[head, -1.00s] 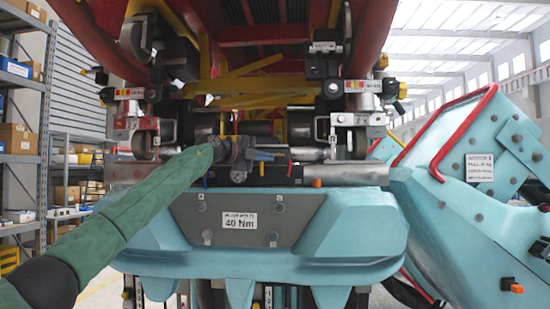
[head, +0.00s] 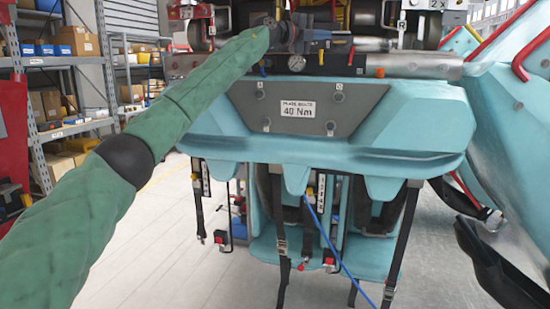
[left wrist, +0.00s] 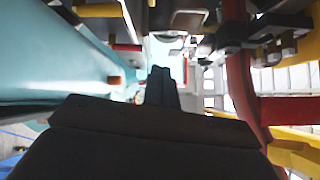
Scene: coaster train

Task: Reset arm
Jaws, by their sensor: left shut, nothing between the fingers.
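My left arm, in a green sleeve, reaches in from the left in the head view. Its gripper (head: 328,36) is at the upper middle, in front of the machinery of the coaster train (head: 350,125). The gripper is shut and holds nothing. In the left wrist view the closed fingers (left wrist: 162,85) point ahead between a teal panel (left wrist: 60,60) on the left and a red tube (left wrist: 238,70) on the right. I cannot tell whether the fingers touch anything. My right gripper is not in view.
A pressure gauge (head: 297,62) sits just below the gripper. A plate reading 40 Nm (head: 297,106) is on the teal front. Straps and a blue cable (head: 335,250) hang below. Shelves (head: 70,130) stand at the left. The floor (head: 165,250) at lower left is clear.

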